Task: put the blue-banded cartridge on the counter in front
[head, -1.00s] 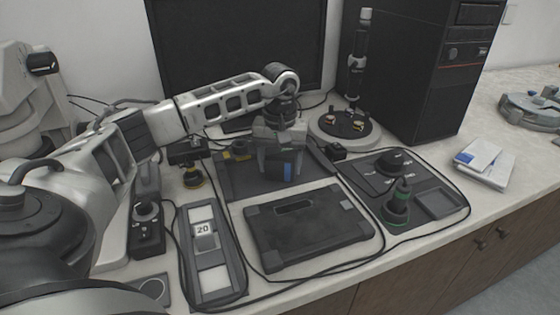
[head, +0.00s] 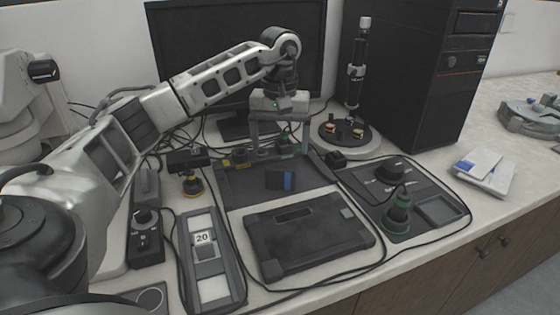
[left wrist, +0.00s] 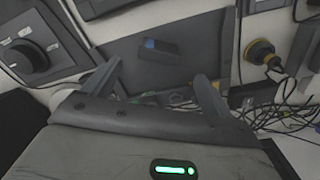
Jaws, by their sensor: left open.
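The blue-banded cartridge (head: 278,180), a small dark block with a blue end, lies on the dark mat (head: 232,192) behind the flat black case. It also shows in the left wrist view (left wrist: 158,50), with its blue face visible. My left gripper (head: 279,148) is open and empty, above and a little behind the cartridge, apart from it. In the left wrist view its two fingers (left wrist: 158,72) are spread wide with nothing between them. My right gripper is not in view.
The black case (head: 308,240) lies in front of the mat. A grey strip marked 20 (head: 206,270) is at left, a dark control panel with a knob (head: 432,190) at right. A monitor (head: 235,60) and a round stand (head: 345,140) are behind. Cables cross the counter.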

